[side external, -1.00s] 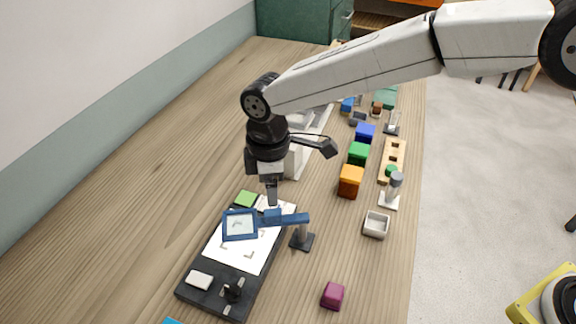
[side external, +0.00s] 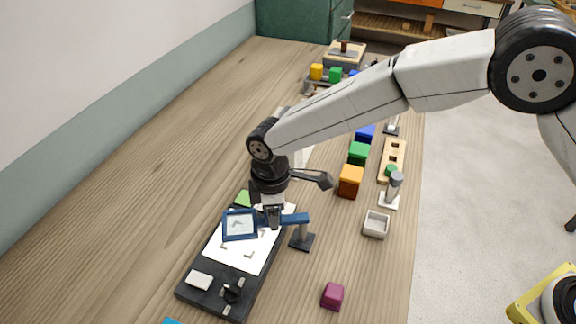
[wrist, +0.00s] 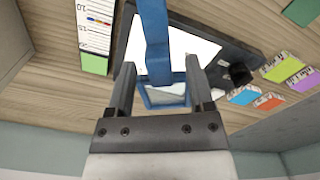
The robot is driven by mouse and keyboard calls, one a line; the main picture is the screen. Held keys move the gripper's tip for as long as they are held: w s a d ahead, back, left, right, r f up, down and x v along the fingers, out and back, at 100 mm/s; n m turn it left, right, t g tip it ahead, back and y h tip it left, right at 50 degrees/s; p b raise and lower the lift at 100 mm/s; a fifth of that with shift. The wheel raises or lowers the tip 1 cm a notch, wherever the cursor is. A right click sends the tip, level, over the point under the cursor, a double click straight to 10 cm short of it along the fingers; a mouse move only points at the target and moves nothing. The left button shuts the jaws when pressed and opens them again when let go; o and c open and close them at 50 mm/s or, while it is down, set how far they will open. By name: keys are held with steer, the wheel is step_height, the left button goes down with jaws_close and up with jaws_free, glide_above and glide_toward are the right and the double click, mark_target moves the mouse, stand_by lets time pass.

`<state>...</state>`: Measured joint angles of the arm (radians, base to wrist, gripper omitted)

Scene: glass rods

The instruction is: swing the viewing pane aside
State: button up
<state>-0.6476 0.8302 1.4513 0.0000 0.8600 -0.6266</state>
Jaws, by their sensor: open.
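The viewing pane (side external: 240,225) is a blue square frame with a clear middle, held on a blue arm (side external: 295,219) from a short grey post (side external: 302,237). It hangs over the white sheet on the black board (side external: 208,292). My gripper (side external: 272,222) is down at the blue arm, just right of the frame. In the wrist view, my gripper (wrist: 158,78) is open, with one finger on each side of the blue arm (wrist: 157,40). The pane's frame (wrist: 166,92) shows between and beyond the fingers. I cannot tell whether either finger touches the arm.
A white block (side external: 200,281) and a black clip-like part (side external: 232,293) sit on the board's near end. To the right are a magenta cube (side external: 333,295), a small grey tray (side external: 376,225) and an orange block (side external: 351,181). The left of the table is clear.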

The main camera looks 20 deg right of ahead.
jaws_close()
stand_by(1.5)
